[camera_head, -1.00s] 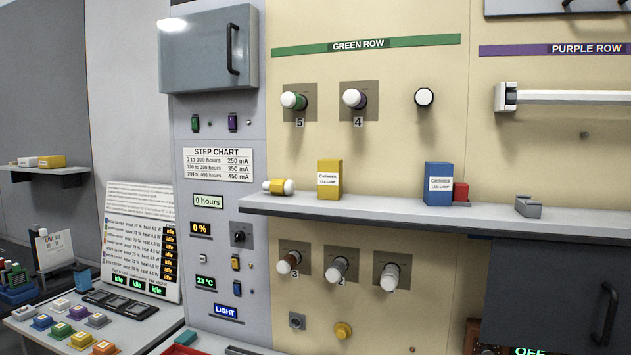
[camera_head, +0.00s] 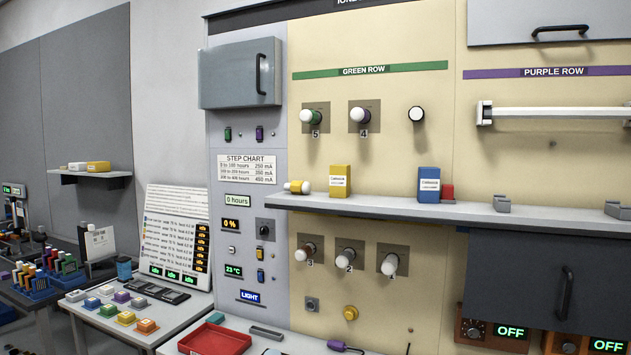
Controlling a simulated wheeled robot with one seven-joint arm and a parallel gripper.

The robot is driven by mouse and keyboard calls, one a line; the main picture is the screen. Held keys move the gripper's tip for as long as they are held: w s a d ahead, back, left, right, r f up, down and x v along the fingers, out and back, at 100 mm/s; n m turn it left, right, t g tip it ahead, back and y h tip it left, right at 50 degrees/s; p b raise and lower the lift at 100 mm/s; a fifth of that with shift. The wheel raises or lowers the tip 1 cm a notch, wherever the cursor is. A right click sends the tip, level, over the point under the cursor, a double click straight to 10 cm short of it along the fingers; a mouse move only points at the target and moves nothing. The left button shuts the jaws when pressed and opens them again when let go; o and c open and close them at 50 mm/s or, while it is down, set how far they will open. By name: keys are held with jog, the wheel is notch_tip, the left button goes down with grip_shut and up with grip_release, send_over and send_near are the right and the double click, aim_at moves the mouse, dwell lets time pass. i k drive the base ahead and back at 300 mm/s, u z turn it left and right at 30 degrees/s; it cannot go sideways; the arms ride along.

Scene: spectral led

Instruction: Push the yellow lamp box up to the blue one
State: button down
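The yellow lamp box (camera_head: 340,181) stands upright on the grey shelf (camera_head: 385,208) under the green row. The blue lamp box (camera_head: 429,185) stands upright on the same shelf to its right. A clear gap of bare shelf separates the two boxes. My gripper is not in view, so I cannot see whether it is open or shut.
A yellow and white lamp (camera_head: 298,187) lies on the shelf left of the yellow box. A small red block (camera_head: 447,192) sits just right of the blue box. Grey brackets (camera_head: 502,204) stand further right. A red tray (camera_head: 214,340) lies on the table below.

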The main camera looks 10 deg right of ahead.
aim_at(339, 183)
jog(key=k, duration=0.65)
jog(key=u, duration=0.95)
jog(key=i, duration=0.65)
jog(key=u, duration=0.55)
jog(key=i, duration=0.7)
jog(key=z, duration=0.85)
jog(key=i, duration=0.6)
jog(key=z, duration=0.6)
